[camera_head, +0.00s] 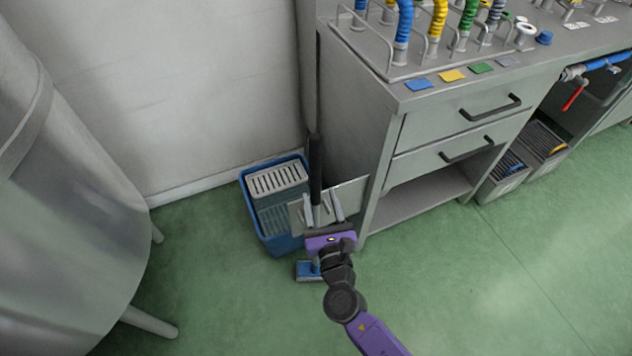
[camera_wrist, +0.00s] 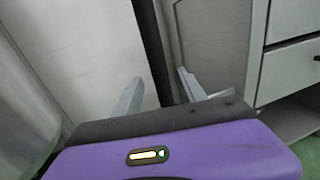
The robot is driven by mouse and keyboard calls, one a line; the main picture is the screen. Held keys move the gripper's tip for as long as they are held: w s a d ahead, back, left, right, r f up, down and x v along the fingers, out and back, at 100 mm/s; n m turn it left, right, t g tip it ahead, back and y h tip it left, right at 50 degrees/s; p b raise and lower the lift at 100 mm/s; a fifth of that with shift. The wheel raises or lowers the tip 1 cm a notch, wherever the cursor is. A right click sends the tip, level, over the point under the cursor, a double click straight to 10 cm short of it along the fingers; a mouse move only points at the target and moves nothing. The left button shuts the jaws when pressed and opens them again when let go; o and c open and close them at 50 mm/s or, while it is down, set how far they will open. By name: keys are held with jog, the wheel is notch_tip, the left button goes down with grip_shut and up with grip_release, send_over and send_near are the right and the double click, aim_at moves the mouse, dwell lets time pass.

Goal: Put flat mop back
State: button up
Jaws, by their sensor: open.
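The flat mop stands upright at the left side of the workbench, its blue head (camera_head: 306,271) on the floor and its dark handle (camera_head: 315,165) rising beside the bench. My gripper (camera_head: 322,206) is at the handle, with its two pale fingers open on either side of it. In the wrist view the handle (camera_wrist: 154,45) runs down between the spread fingers of my gripper (camera_wrist: 160,90). I cannot tell whether either finger touches it. My wrist hides part of the lower handle and the mop head. A grey metal plate (camera_head: 350,195) shows behind my gripper.
A blue bucket (camera_head: 248,205) with a grey slotted wringer (camera_head: 277,179) stands just left of the handle, against the wall. The workbench (camera_head: 352,130) is close on the right. A large metal tank (camera_head: 70,220) stands at left. The green floor in front is clear.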

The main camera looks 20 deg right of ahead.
jog(key=v, duration=0.3)
jog(key=shift+s+a, duration=0.1)
jog(key=shift+s, duration=0.3)
jog(key=s+d+f+m+g+y, duration=0.1)
jog(key=s+f+m+g+y, duration=0.1)
jog(key=s+m, duration=0.75)
jog(key=s+d+f+m+g+y, duration=0.1)
jog(key=s+m+g+y, duration=0.1)
jog(key=s+m, duration=0.8)
jog(key=s+r+m+t, duration=0.1)
jog(key=s+r+m, duration=1.2)
jog(key=r, duration=0.4)
jog(key=shift+s+m, duration=0.2)
jog(key=shift+m, duration=0.35)
